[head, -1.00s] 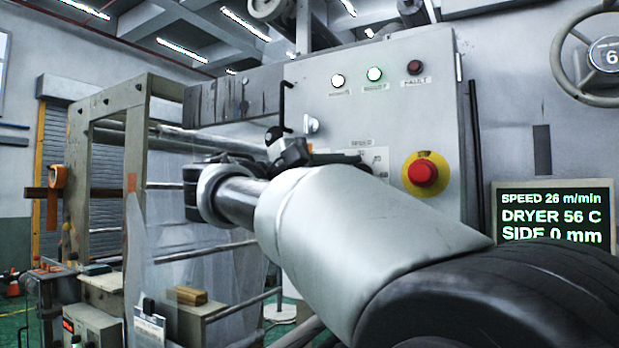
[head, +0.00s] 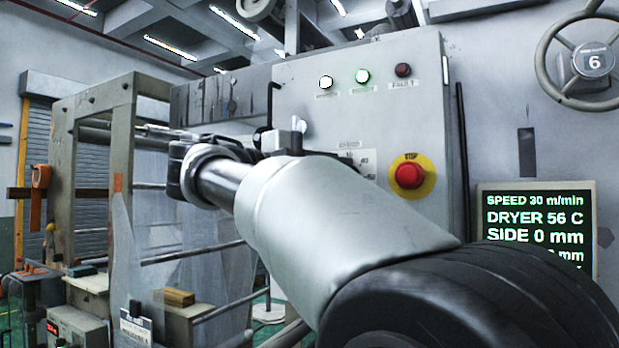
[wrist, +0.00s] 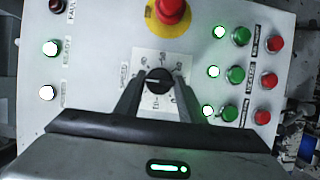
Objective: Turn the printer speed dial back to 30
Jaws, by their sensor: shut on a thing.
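The speed dial (wrist: 159,74) is a round black knob on a white scale plate (wrist: 150,58) in the wrist view. My gripper (wrist: 158,84) has its two dark fingers on either side of the knob and is shut on it. In the head view the knob is hidden behind my arm; part of the scale plate (head: 368,160) shows with 40 and 50 on it. The display screen (head: 537,228) reads SPEED 30 m/min, DRYER 56 C, SIDE 0 mm.
A red stop button (head: 409,175) on a yellow ring sits close to the dial; it also shows in the wrist view (wrist: 170,10). A handwheel (head: 592,62) is on the right wall.

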